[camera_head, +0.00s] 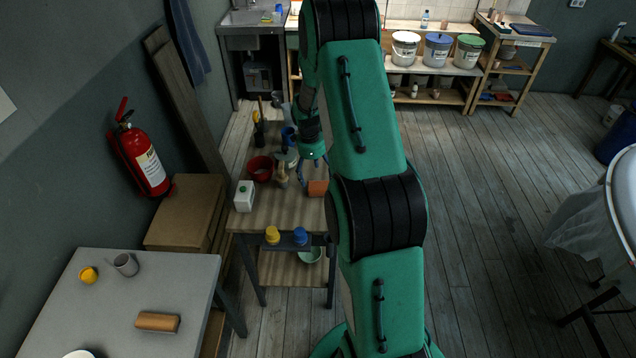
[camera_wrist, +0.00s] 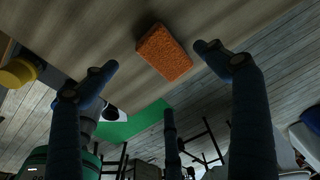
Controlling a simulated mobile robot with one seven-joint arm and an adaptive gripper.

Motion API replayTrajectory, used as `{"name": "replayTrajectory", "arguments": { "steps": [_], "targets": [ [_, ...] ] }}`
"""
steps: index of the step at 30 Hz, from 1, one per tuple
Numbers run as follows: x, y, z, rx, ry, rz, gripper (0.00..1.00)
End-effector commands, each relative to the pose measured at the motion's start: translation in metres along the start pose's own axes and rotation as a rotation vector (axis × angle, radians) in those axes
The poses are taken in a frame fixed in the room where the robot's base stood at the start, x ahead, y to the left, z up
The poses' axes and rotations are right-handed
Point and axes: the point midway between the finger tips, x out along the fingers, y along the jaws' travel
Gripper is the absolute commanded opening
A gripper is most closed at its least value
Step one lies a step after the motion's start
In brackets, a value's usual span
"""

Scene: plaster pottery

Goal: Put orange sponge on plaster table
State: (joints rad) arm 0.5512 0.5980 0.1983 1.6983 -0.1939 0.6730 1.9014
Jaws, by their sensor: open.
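The orange sponge (camera_head: 317,188) is a small block on the wooden work table (camera_head: 270,217), near its right edge in the head view. In the wrist view the sponge (camera_wrist: 163,52) lies flat, ahead of and between my spread blue fingers. My gripper (camera_head: 315,170) is just behind the sponge in the head view, open and empty. In the wrist view my open gripper (camera_wrist: 157,62) shows a clear gap on both sides of the sponge. A pale-topped table (camera_head: 170,290), probably the plaster table, stands at the lower left in the head view.
The pale table carries a yellow item (camera_head: 88,275), a grey mug (camera_head: 125,265) and a brown roller-like block (camera_head: 157,322), with bare surface between. Near the sponge stand a red bowl (camera_head: 260,168), a white container (camera_head: 244,196) and brushes. Yellow (camera_head: 272,235) and blue (camera_head: 300,236) jars sit at the front.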

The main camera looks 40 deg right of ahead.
Motion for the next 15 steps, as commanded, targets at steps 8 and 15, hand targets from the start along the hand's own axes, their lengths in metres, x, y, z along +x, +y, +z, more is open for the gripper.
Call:
{"name": "replayTrajectory", "arguments": {
  "steps": [8, 15],
  "targets": [
    [-0.033, 0.000, 0.000, 0.001, 0.000, -0.001, 0.86],
    [-0.040, 0.000, 0.000, 0.001, 0.000, 0.001, 0.86]
  ]
}}
